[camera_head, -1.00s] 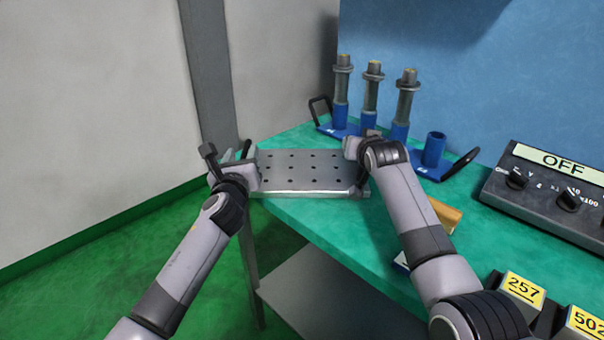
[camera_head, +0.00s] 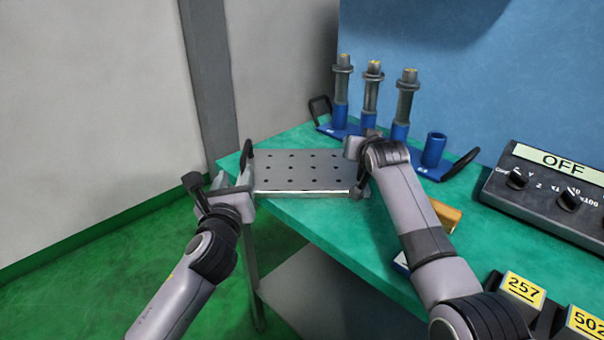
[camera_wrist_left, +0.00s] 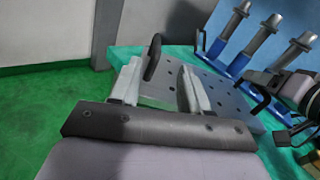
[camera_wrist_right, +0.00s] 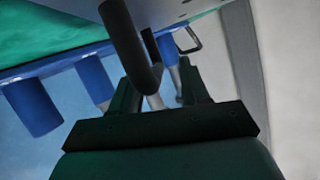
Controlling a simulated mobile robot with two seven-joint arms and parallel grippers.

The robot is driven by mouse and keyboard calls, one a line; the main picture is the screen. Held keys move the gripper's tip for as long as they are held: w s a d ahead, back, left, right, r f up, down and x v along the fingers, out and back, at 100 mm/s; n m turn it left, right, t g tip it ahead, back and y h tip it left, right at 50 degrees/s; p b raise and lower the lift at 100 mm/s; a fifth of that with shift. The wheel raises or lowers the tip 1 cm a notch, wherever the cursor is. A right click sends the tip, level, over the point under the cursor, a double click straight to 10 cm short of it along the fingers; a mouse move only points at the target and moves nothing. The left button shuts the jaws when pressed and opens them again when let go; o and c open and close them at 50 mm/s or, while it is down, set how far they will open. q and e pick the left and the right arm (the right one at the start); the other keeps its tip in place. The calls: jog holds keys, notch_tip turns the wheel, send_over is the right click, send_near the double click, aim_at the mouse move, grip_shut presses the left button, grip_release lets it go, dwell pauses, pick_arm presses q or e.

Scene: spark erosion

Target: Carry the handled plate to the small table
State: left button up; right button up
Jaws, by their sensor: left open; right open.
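The handled plate (camera_head: 305,172) is a flat grey metal plate with rows of holes, lying on the green worktop at its left corner. Its black left handle (camera_head: 247,153) stands up at the plate's left end. My left gripper (camera_head: 232,180) is open just left of the plate; in the left wrist view the handle (camera_wrist_left: 153,58) shows beyond and between its fingertips. My right gripper (camera_head: 354,168) is at the plate's right end, partly hidden by its own wrist. In the right wrist view a dark bent handle (camera_wrist_right: 130,45) passes close to its open fingers. I cannot identify a small table.
A blue rack (camera_head: 340,128) with several grey-topped holders stands behind the plate. A control box (camera_head: 550,195) marked OFF is at the right, with numbered blocks (camera_head: 522,288) in front. A yellow-brown block (camera_head: 446,215) lies beside my right forearm. Green floor (camera_head: 100,260) is clear at left.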

jog(key=v, duration=1.1)
jog(key=shift+s+r, duration=0.15)
jog(key=shift+s, duration=0.25)
